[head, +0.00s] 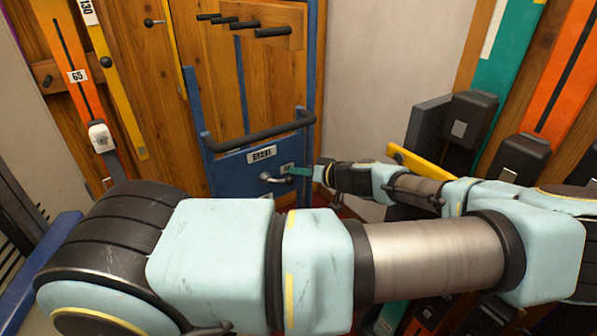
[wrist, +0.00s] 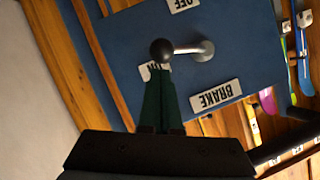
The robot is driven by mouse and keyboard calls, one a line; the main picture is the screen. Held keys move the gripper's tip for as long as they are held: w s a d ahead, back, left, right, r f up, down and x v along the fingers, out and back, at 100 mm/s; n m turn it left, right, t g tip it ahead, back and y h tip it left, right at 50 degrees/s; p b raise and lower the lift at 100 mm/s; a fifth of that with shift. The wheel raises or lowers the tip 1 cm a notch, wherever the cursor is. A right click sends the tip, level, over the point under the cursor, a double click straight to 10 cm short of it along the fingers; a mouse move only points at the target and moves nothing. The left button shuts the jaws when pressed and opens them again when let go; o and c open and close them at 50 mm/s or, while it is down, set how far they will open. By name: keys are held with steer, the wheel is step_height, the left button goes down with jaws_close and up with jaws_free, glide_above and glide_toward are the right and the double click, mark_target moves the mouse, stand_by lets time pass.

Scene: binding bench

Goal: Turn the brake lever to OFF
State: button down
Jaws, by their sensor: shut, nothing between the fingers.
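The brake lever (wrist: 187,49) is a short silver arm with a black ball knob (wrist: 162,51) on a blue panel. In the wrist view it points left from its round pivot, with the knob by the partly hidden ON label (wrist: 147,72). The OFF label (wrist: 184,4) is at the top edge, and the BRAKE label (wrist: 216,95) appears upside down. My gripper (wrist: 163,72) has its green fingers shut and empty, tips right at the knob; I cannot tell whether they touch. In the head view the lever (head: 266,177) points right towards my gripper (head: 300,171).
A dark bar handle (head: 260,133) crosses the blue panel (head: 228,170) above the lever. Black pegs (head: 270,31) stick out higher up. Skis and dark boxes (head: 470,118) stand at the right, and a yellow bar (head: 418,163) lies behind my forearm.

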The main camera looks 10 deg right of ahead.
steer(key=shift+f, duration=0.1)
steer(key=shift+f+b, duration=0.2)
steer(key=shift+b, duration=0.15)
steer(key=shift+d+f+m+y+b, duration=0.1)
steer(key=shift+f+m+y+b, duration=0.1)
steer(key=shift+m+y+b, duration=0.15)
steer(key=s+a+f+m+t+y+b, duration=0.1)
steer(key=a+f+m+y+b, duration=0.2)
steer(key=f+m+y+b, duration=0.3)
steer(key=shift+s+a+f+m+t+b, duration=0.35)
steer(key=shift+f+m+b, duration=0.75)
steer(key=shift+m, duration=1.55)
steer(key=shift+a, duration=0.15)
